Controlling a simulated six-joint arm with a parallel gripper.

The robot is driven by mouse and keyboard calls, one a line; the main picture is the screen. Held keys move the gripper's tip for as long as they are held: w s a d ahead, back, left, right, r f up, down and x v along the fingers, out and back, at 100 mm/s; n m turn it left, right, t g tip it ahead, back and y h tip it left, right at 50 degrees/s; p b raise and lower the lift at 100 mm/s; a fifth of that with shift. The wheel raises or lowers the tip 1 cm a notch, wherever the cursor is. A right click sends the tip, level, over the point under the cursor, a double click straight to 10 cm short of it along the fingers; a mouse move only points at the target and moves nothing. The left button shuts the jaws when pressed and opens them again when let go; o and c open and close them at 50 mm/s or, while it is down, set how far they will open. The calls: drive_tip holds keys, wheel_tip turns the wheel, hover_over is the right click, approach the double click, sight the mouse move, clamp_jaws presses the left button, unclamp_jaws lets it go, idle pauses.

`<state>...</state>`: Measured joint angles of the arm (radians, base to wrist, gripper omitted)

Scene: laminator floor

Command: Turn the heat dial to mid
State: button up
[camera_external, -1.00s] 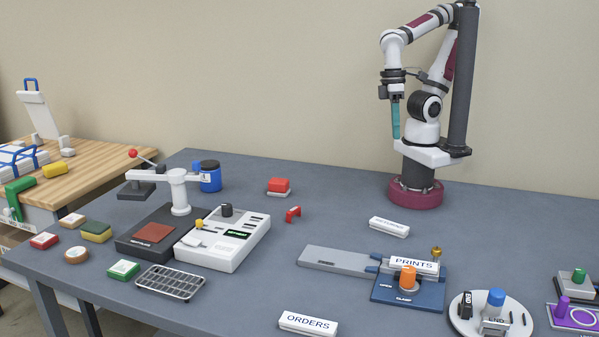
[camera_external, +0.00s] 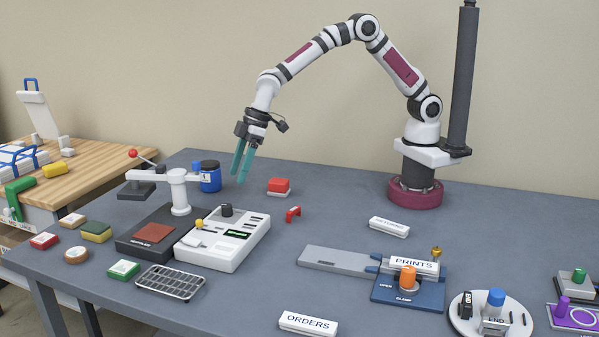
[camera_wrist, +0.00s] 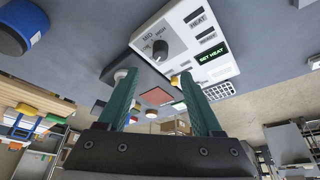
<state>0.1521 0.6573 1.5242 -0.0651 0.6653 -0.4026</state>
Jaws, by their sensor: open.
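The heat dial is a dark knob (camera_external: 226,210) on the white control panel of the laminator (camera_external: 225,252). In the wrist view the dial (camera_wrist: 160,50) has the words LOW, MID and HIGH around it; which one its pointer faces is too small to tell. A dark green display (camera_wrist: 212,55) on the panel reads SET HEAT. My gripper (camera_external: 238,180) hangs in the air above and slightly right of the dial, fingers pointing down. In the wrist view my gripper (camera_wrist: 158,74) has its two teal fingers apart with nothing between them.
A white lever press (camera_external: 180,190) with a red knob stands left of the dial, a blue jar (camera_external: 210,177) behind it. A red block (camera_external: 278,186) and a small red clip (camera_external: 293,213) lie to the right. A wire rack (camera_external: 170,283) lies in front. Table between laminator and my base is mostly clear.

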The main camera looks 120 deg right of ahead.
sight(227, 205)
drive_tip(key=x, duration=0.9)
clamp_jaws()
